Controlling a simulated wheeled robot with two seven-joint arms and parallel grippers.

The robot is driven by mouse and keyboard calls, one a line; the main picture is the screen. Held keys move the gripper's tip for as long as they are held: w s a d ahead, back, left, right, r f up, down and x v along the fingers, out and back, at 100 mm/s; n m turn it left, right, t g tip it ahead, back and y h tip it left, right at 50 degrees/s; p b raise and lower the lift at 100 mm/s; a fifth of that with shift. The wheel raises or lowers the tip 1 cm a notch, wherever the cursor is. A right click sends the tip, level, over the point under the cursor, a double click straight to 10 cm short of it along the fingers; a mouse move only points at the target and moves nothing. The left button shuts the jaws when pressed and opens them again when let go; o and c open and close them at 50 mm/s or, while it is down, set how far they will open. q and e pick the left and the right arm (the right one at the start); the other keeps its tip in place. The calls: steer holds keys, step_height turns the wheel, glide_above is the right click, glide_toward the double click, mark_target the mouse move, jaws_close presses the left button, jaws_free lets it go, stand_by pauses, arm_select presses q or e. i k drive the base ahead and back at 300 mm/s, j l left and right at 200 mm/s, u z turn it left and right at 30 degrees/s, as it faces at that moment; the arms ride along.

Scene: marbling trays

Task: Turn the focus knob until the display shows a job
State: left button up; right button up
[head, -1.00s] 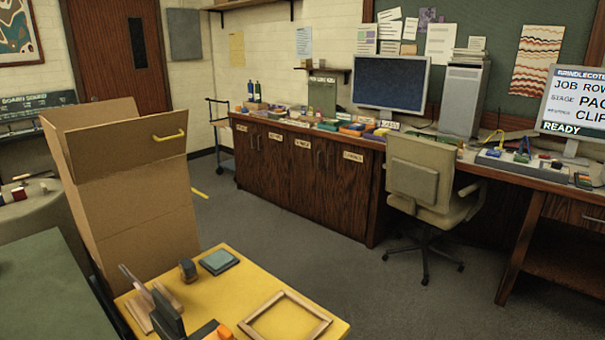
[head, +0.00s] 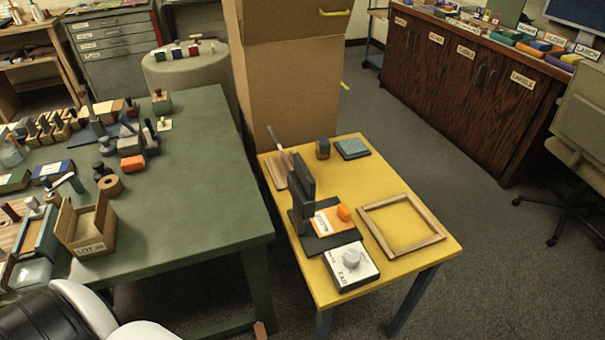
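A white-topped box with a round grey knob (head: 351,259) sits at the near side of the yellow table (head: 405,277); the lettering on its top looks like "FAR". Behind it a dark upright panel on a stand (head: 303,190) is seen nearly edge-on, so any face it has is hidden. The "JOB ROW" display screen seen earlier is out of view now. A black and white part of my own arm shows at the bottom left, but neither gripper's fingers are in view. Nothing of mine touches the knob.
An orange-knobbed card (head: 328,222), a wooden frame (head: 366,222) and a teal pad (head: 352,148) share the yellow table. A green table (head: 180,200) crowded with tools stands left. A tall cardboard box (head: 290,90) stands behind.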

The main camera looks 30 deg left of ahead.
mark_target(350, 260)
steer(key=l+u, duration=0.1)
steer(key=u, duration=0.4)
steer(key=i+l+u, duration=0.1)
steer(key=u, duration=0.35)
steer(key=l+u, duration=0.1)
steer(key=u, duration=0.4)
steer(key=l+u, duration=0.15)
steer(key=u, duration=0.3)
steer(key=l+u, duration=0.25)
steer(key=l, duration=0.2)
steer(key=k+l+u, duration=0.25)
steer(key=l, duration=0.2)
steer(key=l+u, duration=0.25)
steer(key=l, duration=0.2)
steer(key=k+l+u, duration=0.25)
steer(key=l, duration=0.15)
steer(key=k+l+u, duration=0.1)
steer(key=l+u, duration=0.15)
steer(key=l, duration=0.15)
steer(key=k+l, duration=0.2)
steer(key=l, duration=0.15)
steer(key=k+l, duration=0.4)
steer(key=l, duration=0.25)
